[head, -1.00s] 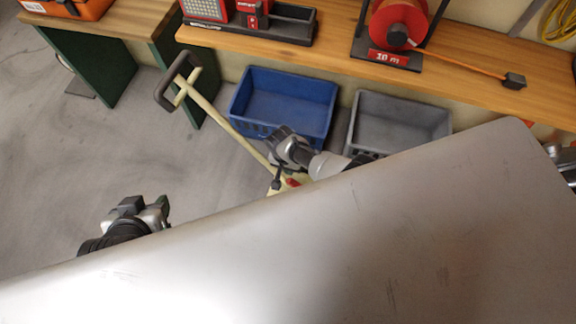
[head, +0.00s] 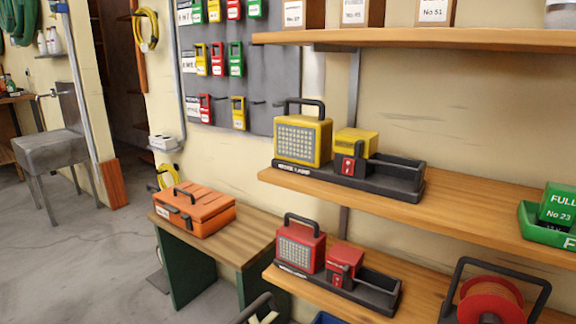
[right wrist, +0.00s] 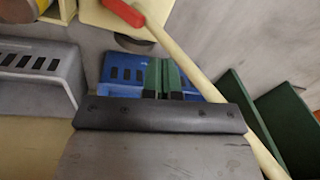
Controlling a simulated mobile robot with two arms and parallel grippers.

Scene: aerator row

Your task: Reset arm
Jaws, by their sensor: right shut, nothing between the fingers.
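My right gripper (right wrist: 162,64) shows in the right wrist view, its two fingers together with nothing between them. It is in front of a blue crate (right wrist: 120,68). The cream shaft (right wrist: 193,72) of a long-handled tool runs diagonally past it on the right, with a red part (right wrist: 124,12) near the top; I cannot tell if the gripper touches the shaft. My left gripper is in neither current view.
An orange toolbox (head: 195,212) sits on a wooden bench with green legs (head: 190,270). Shelves on the right hold a yellow lamp (head: 303,140), a red lamp (head: 300,247) and a red reel (head: 490,303). A grey crate (right wrist: 40,85) stands left in the wrist view. Open floor (head: 75,255) lies left.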

